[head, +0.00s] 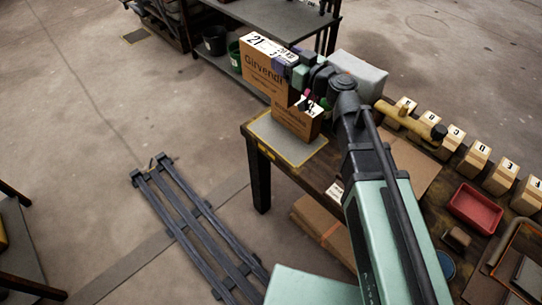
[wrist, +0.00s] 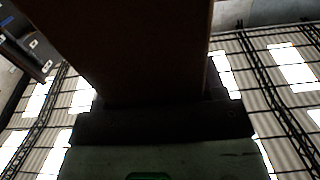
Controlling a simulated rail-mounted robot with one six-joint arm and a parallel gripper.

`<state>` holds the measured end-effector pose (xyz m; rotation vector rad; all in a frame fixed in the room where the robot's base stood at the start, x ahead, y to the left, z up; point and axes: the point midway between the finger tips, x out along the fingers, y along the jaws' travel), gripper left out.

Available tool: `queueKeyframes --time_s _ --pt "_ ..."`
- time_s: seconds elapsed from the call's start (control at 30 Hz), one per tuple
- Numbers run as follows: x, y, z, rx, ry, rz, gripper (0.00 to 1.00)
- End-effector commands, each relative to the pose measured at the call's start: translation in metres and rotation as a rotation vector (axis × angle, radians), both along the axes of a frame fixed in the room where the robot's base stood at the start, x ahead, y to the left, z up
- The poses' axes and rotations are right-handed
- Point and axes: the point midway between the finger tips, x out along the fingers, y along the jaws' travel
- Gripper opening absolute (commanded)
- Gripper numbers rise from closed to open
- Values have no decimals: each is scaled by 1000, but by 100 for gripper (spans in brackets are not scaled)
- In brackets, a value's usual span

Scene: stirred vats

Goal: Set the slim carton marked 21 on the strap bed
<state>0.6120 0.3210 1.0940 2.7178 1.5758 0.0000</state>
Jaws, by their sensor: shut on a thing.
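The slim brown carton marked 21 (head: 264,76) is upright, its white label on top, high near the table's left corner. My gripper (head: 296,72) is shut on its right side. In the wrist view the carton (wrist: 120,45) is a dark brown slab rising from my gripper (wrist: 160,118). A low dark frame of parallel bars (head: 196,228), which looks like the strap bed, lies at the lower left with nothing on it. The far side of the carton and part of the jaws are hidden.
Another brown carton (head: 290,124) stands on a yellow-edged grey mat (head: 283,147) at the table corner, just below the held one. Several lettered blocks (head: 475,160) and a red tray (head: 476,207) are on the table. A shelf unit (head: 270,15) stands behind. Floor around the bars is clear.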

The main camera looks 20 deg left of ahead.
Motion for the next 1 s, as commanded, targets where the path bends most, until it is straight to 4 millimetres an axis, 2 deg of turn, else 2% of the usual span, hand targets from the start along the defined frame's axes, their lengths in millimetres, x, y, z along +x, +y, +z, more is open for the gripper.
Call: queueKeyframes --time_s 0.03,0.1,0.27,0.37,0.47,0.6,0.8,0.9,1.0 --pt "-2 1 -24 1 0 -1 0" --pt "-4 2 -29 1 0 -2 0" --pt "-4 2 -27 1 0 -3 0" --pt "-4 2 -40 1 0 -3 0" --pt "-4 2 -67 1 0 -3 0" --pt "-4 2 -115 1 0 -3 0" --pt "-4 2 -175 1 0 -3 0" --pt "-4 2 -187 1 0 -3 0" --pt "-4 2 -185 1 0 -3 0"
